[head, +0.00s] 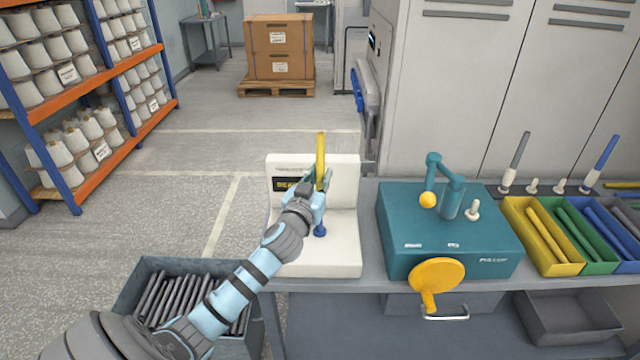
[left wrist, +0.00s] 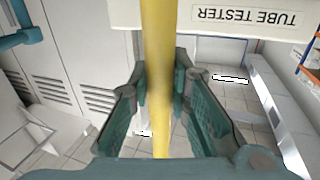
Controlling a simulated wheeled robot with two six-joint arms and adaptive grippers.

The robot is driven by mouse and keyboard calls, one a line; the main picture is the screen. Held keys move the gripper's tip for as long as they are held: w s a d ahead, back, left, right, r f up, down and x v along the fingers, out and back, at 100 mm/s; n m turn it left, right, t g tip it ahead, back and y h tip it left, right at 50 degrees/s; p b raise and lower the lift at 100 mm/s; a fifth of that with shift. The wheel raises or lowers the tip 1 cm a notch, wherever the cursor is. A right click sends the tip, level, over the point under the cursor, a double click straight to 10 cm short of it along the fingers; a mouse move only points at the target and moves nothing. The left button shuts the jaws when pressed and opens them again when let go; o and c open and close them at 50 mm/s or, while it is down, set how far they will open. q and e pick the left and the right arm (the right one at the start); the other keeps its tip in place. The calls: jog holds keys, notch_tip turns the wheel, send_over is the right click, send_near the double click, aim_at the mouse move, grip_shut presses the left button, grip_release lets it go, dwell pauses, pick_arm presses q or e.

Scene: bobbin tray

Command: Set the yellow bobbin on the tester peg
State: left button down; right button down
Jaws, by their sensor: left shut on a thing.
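The yellow bobbin (head: 320,152) is a long thin tube, held upright over the white tube tester (head: 335,255). My left gripper (head: 319,182) is shut on it, with the bobbin sticking up above the fingers. In the left wrist view the bobbin (left wrist: 157,70) runs between the two finger pads (left wrist: 160,105). The blue tester peg (head: 320,230) shows on the tester's base just below my gripper. My fingers hide the bobbin's lower end, so I cannot tell whether it touches the peg. My right gripper is not in view.
A teal machine (head: 450,240) with a yellow handle (head: 437,275) stands right of the tester. Yellow, green and blue trays (head: 545,265) of tubes lie farther right, with small posts behind. A grey bin (head: 150,275) of dark tubes stands below my left arm.

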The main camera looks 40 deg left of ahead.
pick_arm(q)
jog(key=shift+a+f+b, duration=0.1)
jog(key=shift+f+b, duration=0.45)
jog(key=shift+f, duration=0.05)
notch_tip(320, 180, down, 4)
jog(key=b, duration=0.4)
jog(key=shift+f, duration=0.25)
jog(key=shift+r, duration=0.15)
jog(key=shift+f+b, duration=0.45)
jog(key=shift+f, duration=0.1)
jog(key=c, duration=1.8)
grip_release()
jog(key=shift+s, duration=0.15)
